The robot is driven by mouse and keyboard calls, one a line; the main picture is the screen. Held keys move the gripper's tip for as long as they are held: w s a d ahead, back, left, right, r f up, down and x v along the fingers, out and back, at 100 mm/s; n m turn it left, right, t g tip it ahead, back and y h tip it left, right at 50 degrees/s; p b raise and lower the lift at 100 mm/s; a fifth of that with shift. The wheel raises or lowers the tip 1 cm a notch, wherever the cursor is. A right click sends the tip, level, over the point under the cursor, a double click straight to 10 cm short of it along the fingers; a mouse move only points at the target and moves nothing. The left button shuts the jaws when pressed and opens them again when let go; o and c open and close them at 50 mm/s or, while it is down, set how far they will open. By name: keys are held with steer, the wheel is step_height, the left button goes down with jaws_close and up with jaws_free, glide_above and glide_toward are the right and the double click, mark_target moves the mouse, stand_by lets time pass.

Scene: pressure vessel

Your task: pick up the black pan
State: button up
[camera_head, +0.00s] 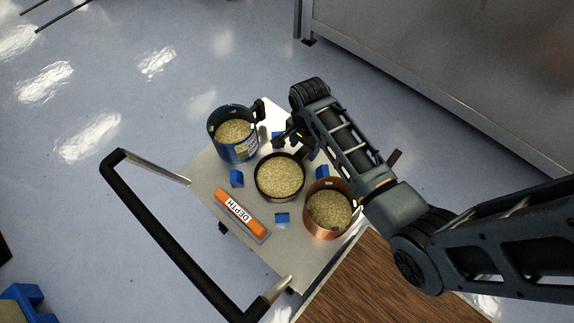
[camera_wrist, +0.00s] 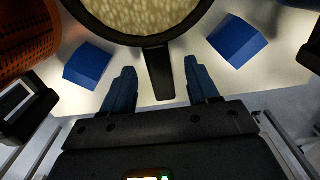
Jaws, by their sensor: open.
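The black pan (camera_head: 260,188) stands in the middle of a light metal cart top, filled with pale grainy stuff. In the wrist view the pan's rim (camera_wrist: 147,40) is at the top and its black handle (camera_wrist: 159,75) points down toward me. My gripper (camera_wrist: 162,82) is open, with one blue-grey finger on each side of the handle and gaps showing on both sides. I cannot tell its height against the handle. In the head view my gripper (camera_head: 287,138) is at the pan's far side, partly hidden by my arm.
A blue pot (camera_head: 240,152) stands behind left and a copper pot (camera_head: 325,229) front right, both filled. Blue blocks (camera_head: 282,218) surround the pan. The cart (camera_head: 200,184) has a black handlebar (camera_head: 165,222). A wooden surface (camera_head: 365,285) is near.

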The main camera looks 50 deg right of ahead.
steer(key=shift+f, duration=0.5)
jaws_close()
